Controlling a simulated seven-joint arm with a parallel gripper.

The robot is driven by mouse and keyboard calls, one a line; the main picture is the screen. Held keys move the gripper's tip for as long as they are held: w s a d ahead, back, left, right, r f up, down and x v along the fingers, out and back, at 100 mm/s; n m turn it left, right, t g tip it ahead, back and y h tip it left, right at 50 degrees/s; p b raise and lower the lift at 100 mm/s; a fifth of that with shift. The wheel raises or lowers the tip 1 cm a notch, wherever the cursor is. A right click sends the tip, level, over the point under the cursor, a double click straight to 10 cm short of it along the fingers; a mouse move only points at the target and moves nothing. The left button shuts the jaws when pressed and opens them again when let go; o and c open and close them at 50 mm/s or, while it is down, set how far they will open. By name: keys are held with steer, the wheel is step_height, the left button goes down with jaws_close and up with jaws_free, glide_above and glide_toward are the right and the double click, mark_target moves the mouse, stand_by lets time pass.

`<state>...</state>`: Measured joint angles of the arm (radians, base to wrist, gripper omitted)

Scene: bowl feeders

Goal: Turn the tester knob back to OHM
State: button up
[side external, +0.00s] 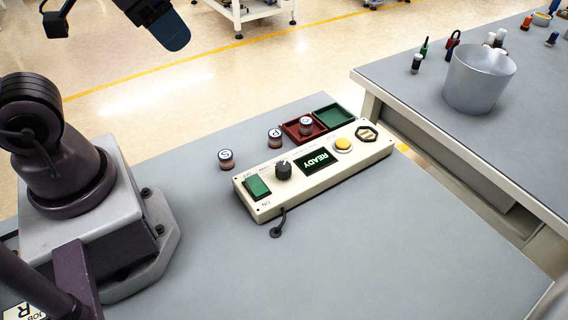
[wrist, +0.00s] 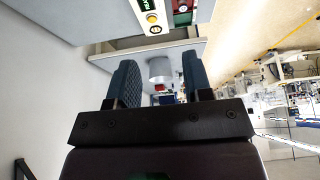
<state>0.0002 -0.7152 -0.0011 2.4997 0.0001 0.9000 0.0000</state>
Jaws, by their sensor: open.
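The tester (side external: 330,174) is a long cream box on the grey table in the side external view. Its dark round knob (side external: 283,170) stands between a green rocker switch (side external: 257,187) and a lit display (side external: 316,160) reading READY. The lettering by the knob is too small to read, so its setting cannot be told. In the wrist view, part of the tester (wrist: 157,27) shows at the top with its yellow button; the knob is not visible there. My gripper (wrist: 157,78) is open and empty, its two fingers apart, well away from the tester.
Round parts marked S (side external: 226,158) and P (side external: 274,139) stand behind the tester. Another sits in the red tray (side external: 292,128), beside an empty green tray (side external: 334,116). A metal bowl (side external: 478,82) and small parts stand on the right table. The front table area is clear.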

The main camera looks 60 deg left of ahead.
steer(key=w+d+f+m+g, duration=0.3)
steer(key=w+f+m+g, duration=0.25)
steer(key=w+f, duration=0.4)
steer(key=m, duration=1)
glide_toward(283, 165)
step_height(283, 165, down, 10)
steer(key=shift+s+f, duration=0.1)
steer(key=shift+s, duration=0.05)
steer(key=c, duration=0.6)
